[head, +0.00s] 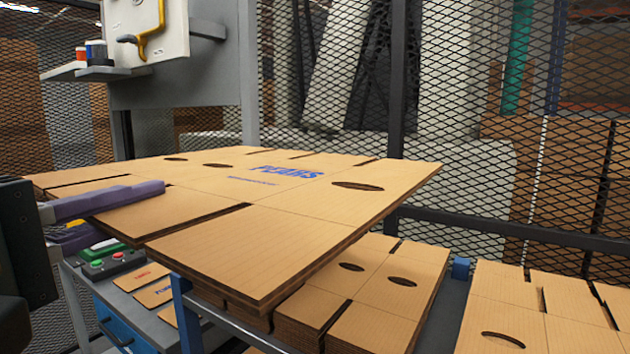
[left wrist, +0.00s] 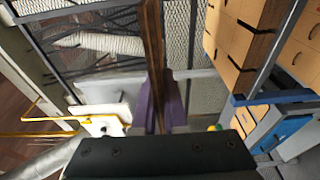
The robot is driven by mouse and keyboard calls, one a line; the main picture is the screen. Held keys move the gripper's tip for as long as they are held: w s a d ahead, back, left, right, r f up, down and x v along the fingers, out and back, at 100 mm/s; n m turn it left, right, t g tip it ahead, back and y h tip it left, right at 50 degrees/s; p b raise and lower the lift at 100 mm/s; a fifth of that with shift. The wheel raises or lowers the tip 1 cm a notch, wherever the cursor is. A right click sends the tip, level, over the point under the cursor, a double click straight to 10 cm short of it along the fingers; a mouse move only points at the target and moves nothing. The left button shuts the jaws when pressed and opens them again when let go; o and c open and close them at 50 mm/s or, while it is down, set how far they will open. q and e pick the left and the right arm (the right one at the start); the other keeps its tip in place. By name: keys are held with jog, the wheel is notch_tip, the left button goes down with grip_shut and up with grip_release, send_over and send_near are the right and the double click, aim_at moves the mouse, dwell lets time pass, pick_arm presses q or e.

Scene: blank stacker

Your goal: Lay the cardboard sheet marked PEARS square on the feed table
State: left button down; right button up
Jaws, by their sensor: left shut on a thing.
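The cardboard sheet marked PEARS (head: 330,215) is large and tan, with blue print, slots and oval hand holes. It spans the middle of the head view, held above stacked cardboard. My left gripper (head: 128,204) is shut on its left edge, with one purple finger on top and the other mostly hidden below. In the left wrist view the sheet (left wrist: 153,45) shows edge-on as a thin brown strip between the purple fingers (left wrist: 162,106). I cannot tell which surface is the feed table; the sheet may hide part of it. My right gripper is not in view.
Cardboard stacks (head: 385,290) and (head: 540,310) lie below and to the right, with a blue post (head: 460,268) between them. A button box (head: 112,262) and small printed cards (head: 152,292) lie at lower left. A mesh fence (head: 460,120) closes the back.

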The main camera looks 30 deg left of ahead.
pick_arm(q)
jog(key=s, duration=0.1)
jog(key=s+p, duration=0.1)
jog(key=s, duration=0.1)
jog(key=shift+s+a+r+p, duration=0.15)
jog(key=shift+s+r+p, duration=0.2)
jog(key=shift+s+p, duration=0.05)
jog(key=shift+s+a+r, duration=0.1)
jog(key=shift+s, duration=0.65)
jog(key=shift+w, duration=0.1)
